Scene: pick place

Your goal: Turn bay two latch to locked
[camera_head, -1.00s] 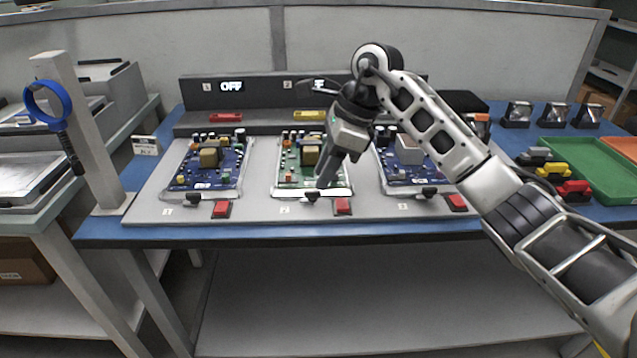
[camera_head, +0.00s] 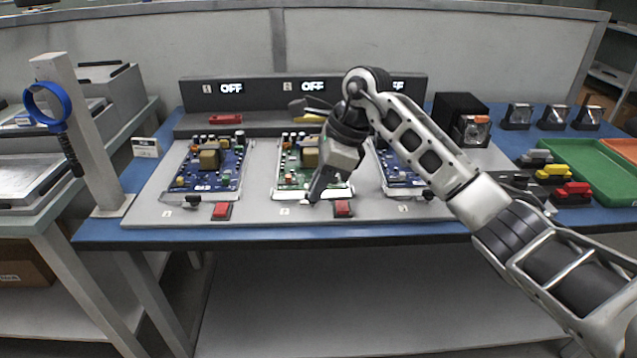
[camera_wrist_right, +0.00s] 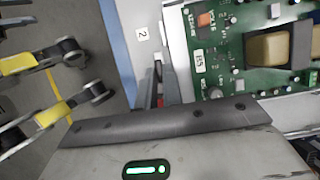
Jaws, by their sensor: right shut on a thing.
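The bay two board (camera_head: 288,178) is green and lies in the middle bay of the grey fixture (camera_head: 250,213). It also shows in the right wrist view (camera_wrist_right: 225,60), beside the "2" label (camera_wrist_right: 142,34). My right gripper (camera_head: 312,199) points down at the front edge of this board. It is shut on the bay two latch, which its fingers mostly hide, so I cannot tell the latch's angle. The bay two display (camera_head: 313,86) reads OFF. My left gripper is not in view.
A red button (camera_head: 343,208) sits just right of the gripper. The bay one latch (camera_head: 192,201) and blue boards (camera_head: 208,165) flank the middle bay. A post with a blue ring (camera_head: 47,100) stands left. Toy-like coloured blocks (camera_head: 555,174) and a green tray (camera_head: 590,160) are right.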

